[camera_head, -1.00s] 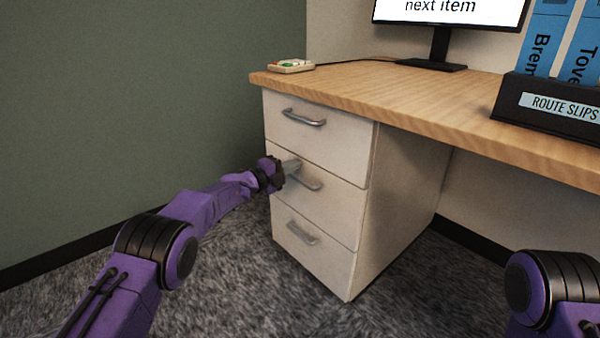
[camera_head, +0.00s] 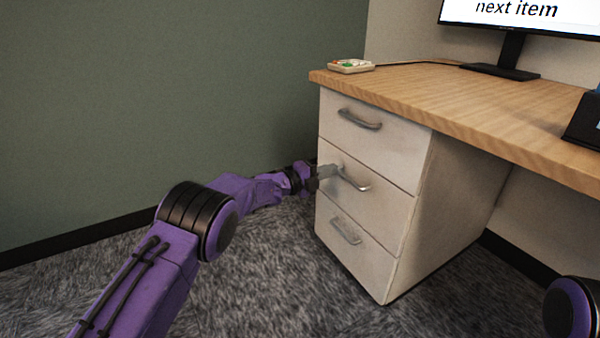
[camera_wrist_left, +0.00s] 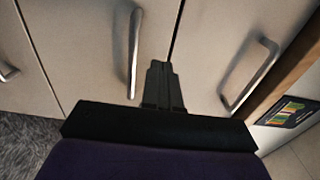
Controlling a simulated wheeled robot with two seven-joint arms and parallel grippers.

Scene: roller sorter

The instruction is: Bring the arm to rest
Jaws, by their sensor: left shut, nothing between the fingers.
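My left gripper (camera_head: 330,171) is shut and empty. It is in front of the middle drawer of the white drawer unit (camera_head: 462,200), close to the middle handle (camera_head: 354,181). In the left wrist view the closed fingers (camera_wrist_left: 160,75) lie between the middle handle (camera_wrist_left: 134,50) and the top handle (camera_wrist_left: 250,75), nearer the middle one. I cannot tell whether they touch the drawer front. All the drawers look closed. Of my right arm only a joint (camera_head: 570,308) shows at the lower right; its gripper is out of view.
The wooden desktop (camera_head: 450,95) overhangs the drawers. It carries a small panel with coloured buttons (camera_head: 351,66) and a monitor (camera_head: 525,15) reading "next item". A dark holder (camera_head: 583,122) is cut off at the right. The green wall (camera_head: 180,90) stands at the left; carpet (camera_head: 270,275) is open in front.

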